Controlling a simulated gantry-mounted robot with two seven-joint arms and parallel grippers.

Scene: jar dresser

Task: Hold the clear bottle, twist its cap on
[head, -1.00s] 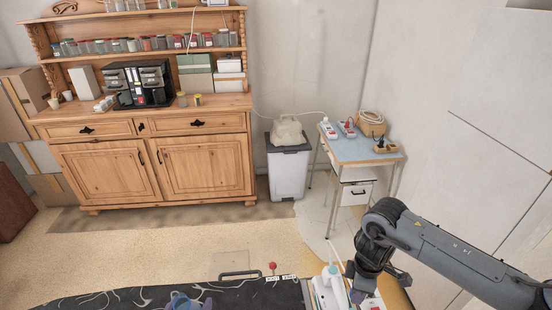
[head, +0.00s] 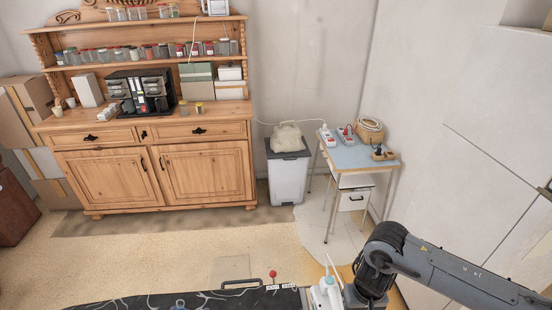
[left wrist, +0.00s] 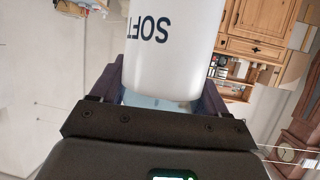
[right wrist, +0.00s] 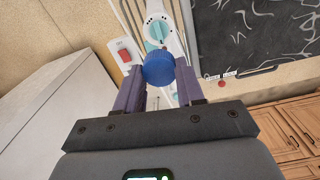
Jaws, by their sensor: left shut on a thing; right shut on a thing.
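In the left wrist view my left gripper (left wrist: 160,92) is shut on the clear bottle (left wrist: 160,103), which shows as a pale blue see-through part between the fingers. A white rounded body lettered SOFT (left wrist: 175,50) covers most of it, and I cannot tell whether the two are one piece. In the right wrist view my right gripper (right wrist: 159,80) is shut on a blue round cap (right wrist: 159,69). Cap and bottle are apart in what I see.
A white device with a teal knob (right wrist: 156,28) and a red switch (right wrist: 125,57) lie beyond the cap. A dark worktop with white streaks (head: 215,301) runs along the bottom. A wooden dresser (head: 150,140) and a small blue-topped table (head: 352,155) stand farther back.

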